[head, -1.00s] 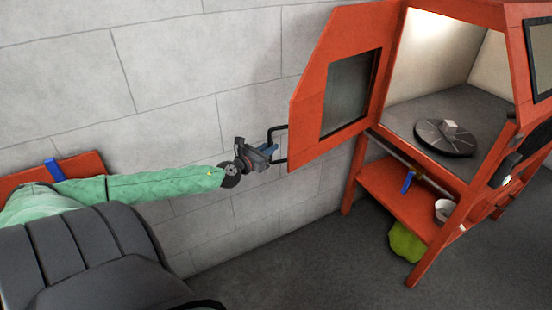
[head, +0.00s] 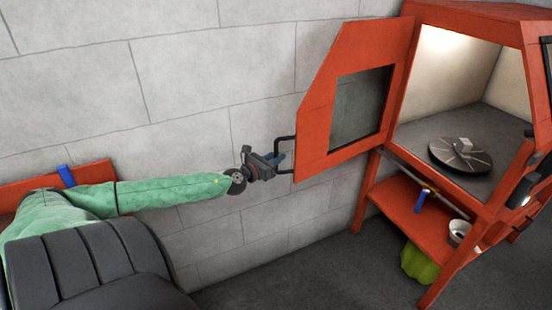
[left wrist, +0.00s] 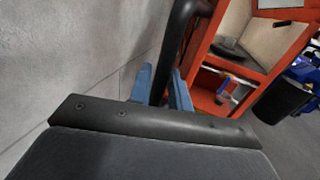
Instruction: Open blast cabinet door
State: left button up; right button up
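The orange blast cabinet (head: 480,12) stands at the right in the head view. Its door (head: 318,105), with a dark window, is swung wide open to the left. A black bar handle (head: 284,152) sticks out from the door's free edge. My left gripper (head: 278,160) is at this handle. In the left wrist view the blue fingers (left wrist: 160,92) stand on either side of the dark handle bar (left wrist: 172,50), with a gap showing; I cannot tell whether they touch it. My right gripper is not seen clearly in either view.
Inside the cabinet is a round turntable (head: 460,154) with a small block on it. The lower shelf (head: 400,195) holds a blue-handled tool and a white cup (head: 459,231). A green bag (head: 420,264) lies below. A grey block wall (head: 190,90) runs close behind my left arm.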

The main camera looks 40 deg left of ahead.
pick_arm(q)
jog(key=shift+o, duration=0.9)
